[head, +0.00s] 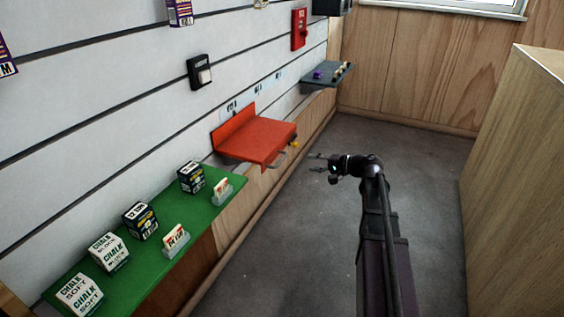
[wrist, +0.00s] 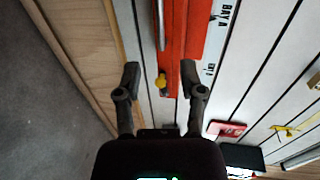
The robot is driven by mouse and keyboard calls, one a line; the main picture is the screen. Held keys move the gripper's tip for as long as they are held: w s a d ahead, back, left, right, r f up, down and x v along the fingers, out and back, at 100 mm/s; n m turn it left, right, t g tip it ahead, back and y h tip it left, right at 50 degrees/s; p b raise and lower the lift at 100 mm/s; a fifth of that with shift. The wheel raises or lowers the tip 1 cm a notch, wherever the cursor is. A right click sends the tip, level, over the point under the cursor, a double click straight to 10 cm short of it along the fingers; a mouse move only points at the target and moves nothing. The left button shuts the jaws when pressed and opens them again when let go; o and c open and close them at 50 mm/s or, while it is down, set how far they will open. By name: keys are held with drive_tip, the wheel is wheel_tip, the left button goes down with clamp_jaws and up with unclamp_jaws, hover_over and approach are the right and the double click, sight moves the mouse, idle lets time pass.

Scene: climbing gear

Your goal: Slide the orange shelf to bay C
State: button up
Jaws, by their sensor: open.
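The orange shelf (head: 262,137) is a red-orange tray with a raised back, mounted low on the slatted wall. It stands beneath the first of several wall labels; the wrist view shows "BAY A" (wrist: 229,18) beside the orange shelf (wrist: 178,38). A yellow knob (head: 294,143) and a grey bar (head: 277,160) are at its front right. My gripper (head: 318,163) is open and empty, out from the shelf's right end. In the wrist view, the yellow knob (wrist: 160,82) lies between the fingers in the picture, apparently beyond them. The bay C label is too small to read.
A green shelf (head: 130,240) with chalk boxes is at the left. Further along the wall, a dark grey-blue shelf (head: 328,76) holds small items. A red box (head: 299,29) hangs above it. A wooden cabinet (head: 520,180) stands at the right. Grey floor (head: 410,160) is clear between.

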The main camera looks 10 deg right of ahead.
sight(282, 159)
drive_tip(key=b+x, duration=0.2)
drive_tip(key=x, duration=1)
drive_tip(key=shift+w+a, duration=0.1)
drive_tip(key=shift+a, duration=0.05)
clamp_jaws()
